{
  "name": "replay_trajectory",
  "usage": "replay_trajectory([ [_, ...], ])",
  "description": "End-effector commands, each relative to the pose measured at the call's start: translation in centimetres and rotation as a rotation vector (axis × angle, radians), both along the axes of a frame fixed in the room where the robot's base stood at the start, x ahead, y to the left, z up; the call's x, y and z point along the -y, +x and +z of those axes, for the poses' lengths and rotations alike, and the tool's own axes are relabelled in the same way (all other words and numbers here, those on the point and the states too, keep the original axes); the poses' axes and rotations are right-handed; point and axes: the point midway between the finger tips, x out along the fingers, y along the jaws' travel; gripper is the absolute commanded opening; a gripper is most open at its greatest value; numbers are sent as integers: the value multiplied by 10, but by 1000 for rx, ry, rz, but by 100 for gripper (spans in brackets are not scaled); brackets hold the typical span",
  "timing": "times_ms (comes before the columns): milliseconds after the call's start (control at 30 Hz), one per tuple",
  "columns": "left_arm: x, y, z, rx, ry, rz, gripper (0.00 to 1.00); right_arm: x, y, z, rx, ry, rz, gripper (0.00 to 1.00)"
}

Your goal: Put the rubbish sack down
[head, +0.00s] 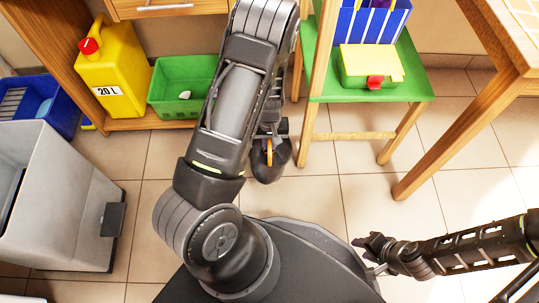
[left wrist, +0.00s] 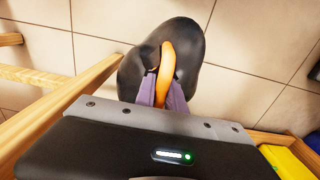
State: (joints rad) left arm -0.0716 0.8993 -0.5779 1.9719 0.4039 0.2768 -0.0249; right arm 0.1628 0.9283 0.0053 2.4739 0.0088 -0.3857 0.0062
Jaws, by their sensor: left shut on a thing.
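The rubbish sack (head: 266,168) is dark grey with an orange tie (head: 269,150) at its top. In the head view it is below my left forearm, which hides part of it. The sack also shows in the left wrist view (left wrist: 190,45), against the floor tiles. My left gripper (left wrist: 162,88) is shut on the sack by its orange tie, between two purple fingers. I cannot tell whether the sack's base touches the floor. My right gripper (head: 368,252) is at the lower right, away from the sack; its finger gap is unclear.
A grey bin (head: 62,200) stands at the left. A yellow canister (head: 112,75) and a green crate (head: 180,86) sit on a wooden shelf. A green-topped stand (head: 415,87) is right of the sack, near a wooden table (head: 505,72). Tiled floor (head: 345,185) between is clear.

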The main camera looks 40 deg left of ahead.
Motion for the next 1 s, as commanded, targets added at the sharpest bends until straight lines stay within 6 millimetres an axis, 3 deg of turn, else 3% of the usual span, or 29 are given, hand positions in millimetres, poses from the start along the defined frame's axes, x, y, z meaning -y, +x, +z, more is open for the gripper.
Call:
replay_trajectory([
  [333, 0, 1, -3, 2, 0, 0, 0, 0, 1, -2, 1, 0, 0, 36],
  [700, -1, 1, -48, 2, 0, 0, 0, -1, 4, -26, 11, -2, -5, 36],
  [1000, 0, 1, -49, 4, 0, 0, 0, -1, 5, -25, 13, -2, -6, 36],
])
